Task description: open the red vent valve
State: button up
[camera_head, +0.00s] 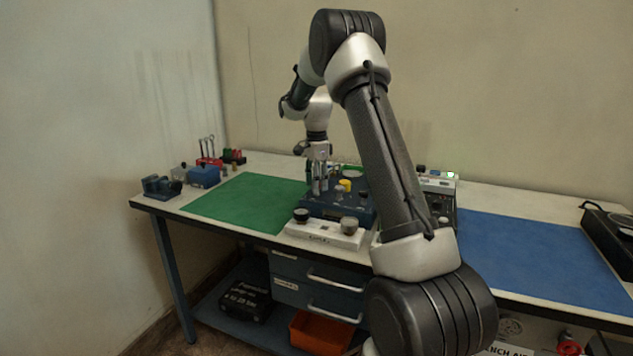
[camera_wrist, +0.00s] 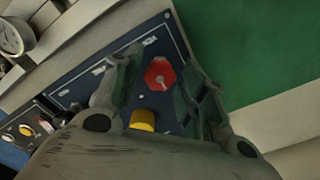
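The red vent valve (camera_wrist: 159,74) is a red, many-sided knob with a small pale mark on its face, set on a dark blue panel (camera_wrist: 75,95). In the wrist view my gripper (camera_wrist: 163,75) is open, with one finger on each side of the red knob. I cannot tell whether either finger touches it. A yellow knob (camera_wrist: 143,119) sits on the same panel, close to the gripper body. In the head view my gripper (camera_head: 320,190) points down over the left part of the blue trainer (camera_head: 335,205), and the red knob is hidden behind it there.
A green mat (camera_head: 245,202) lies left of the trainer and a blue mat (camera_head: 530,250) right. A round gauge (camera_wrist: 14,37) is near the panel. Blue blocks (camera_head: 204,176) stand at the left.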

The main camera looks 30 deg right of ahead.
jog(key=c, duration=0.6)
jog(key=shift+n, duration=0.4)
jog(key=n, duration=0.4)
jog(key=shift+n, duration=0.4)
jog(key=n, duration=1.1)
jog(key=shift+r+n, duration=0.1)
jog(key=shift+n, duration=0.3)
jog(key=n, duration=0.6)
jog(key=shift+n, duration=0.4)
